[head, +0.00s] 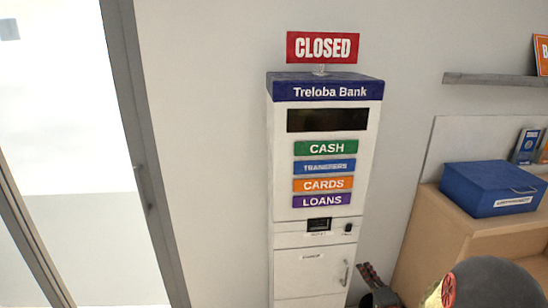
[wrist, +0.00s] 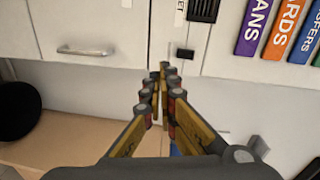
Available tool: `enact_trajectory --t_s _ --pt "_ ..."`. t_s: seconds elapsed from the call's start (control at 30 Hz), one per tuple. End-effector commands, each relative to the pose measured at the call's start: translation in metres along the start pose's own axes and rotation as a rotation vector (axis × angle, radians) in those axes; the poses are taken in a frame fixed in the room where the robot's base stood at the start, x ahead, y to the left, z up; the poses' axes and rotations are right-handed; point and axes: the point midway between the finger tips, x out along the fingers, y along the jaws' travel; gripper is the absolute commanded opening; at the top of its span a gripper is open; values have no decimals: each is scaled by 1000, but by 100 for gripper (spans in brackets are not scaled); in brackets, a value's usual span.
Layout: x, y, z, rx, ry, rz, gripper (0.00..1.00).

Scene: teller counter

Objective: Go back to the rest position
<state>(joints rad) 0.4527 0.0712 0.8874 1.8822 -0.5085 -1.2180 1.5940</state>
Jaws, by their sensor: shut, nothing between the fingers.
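My gripper (wrist: 160,75) reaches up the middle of the wrist view, its yellow and dark fingers drawn together at the tips with nothing held between them. In the head view its dark fingers (head: 372,278) show low, just right of the kiosk's lower part, with part of my arm at the bottom right. The white Treloba Bank kiosk (head: 286,235) stands upright against the wall. In the wrist view, the kiosk front (wrist: 222,55) lies beyond the fingertips; I cannot tell the exact gap.
A red CLOSED sign (head: 322,47) tops the kiosk. A blue box (head: 485,190) sits on a wooden counter (head: 425,225) at the right, below a wall shelf (head: 490,79). A glass door frame (head: 140,140) stands left. A metal handle (wrist: 85,51) shows in the wrist view.

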Motion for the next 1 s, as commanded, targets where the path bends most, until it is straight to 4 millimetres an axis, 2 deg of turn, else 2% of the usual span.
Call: enact_trajectory --t_s 0.1,0.23,0.33,0.43,0.57,0.67,0.77,1.0 --pt "-7 48 -4 -158 8 176 0" --pt "-34 110 -9 -345 -22 434 0" --pt "-62 132 -17 -486 -71 616 0" --pt "-93 137 -19 -615 -150 776 0" --pt "-135 122 -13 -761 -288 942 0" --pt "-171 97 0 -856 -416 1037 0" --pt "-209 65 19 -936 -556 1099 0" --pt "-308 -36 87 -1096 -863 1077 0"
